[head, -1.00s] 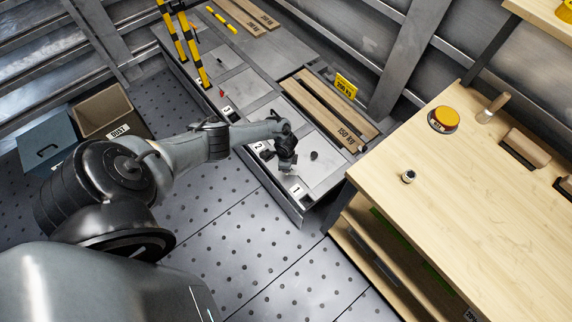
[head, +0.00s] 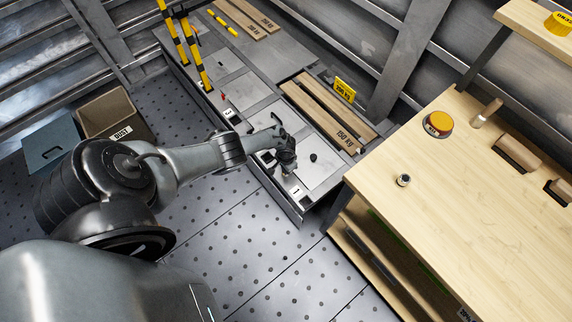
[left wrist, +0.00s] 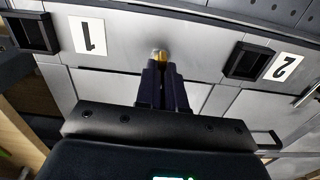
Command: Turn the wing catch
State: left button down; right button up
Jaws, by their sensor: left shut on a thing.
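The wing catch (left wrist: 160,53) shows as a small brass-yellow piece on a grey panel edge between the labels 1 and 2 in the left wrist view. My left gripper (left wrist: 163,68) is shut on it, with the two dark fingers close together and their tips at the catch. In the head view my left gripper (head: 285,170) points down at the front edge of the grey bench, between the labels 1 and 2. There the hand hides the catch, and its turn angle cannot be told. My right gripper is in neither view.
Black-framed square openings sit beside label 1 (left wrist: 88,36) and label 2 (left wrist: 285,66). Planks marked 150 kg (head: 320,112) lie behind the hand. A wooden workbench (head: 450,220) stands to the right. A dust bin (head: 108,108) and a blue box (head: 48,145) stand left. The perforated floor is clear.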

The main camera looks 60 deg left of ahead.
pick_arm(q)
jog(key=shift+n, duration=0.3)
jog(key=c, duration=1.2)
grip_release()
jog(key=shift+c, duration=0.2)
notch_tip(320, 180, up, 11)
jog(key=p, duration=0.9)
jog(key=shift+f, duration=0.1)
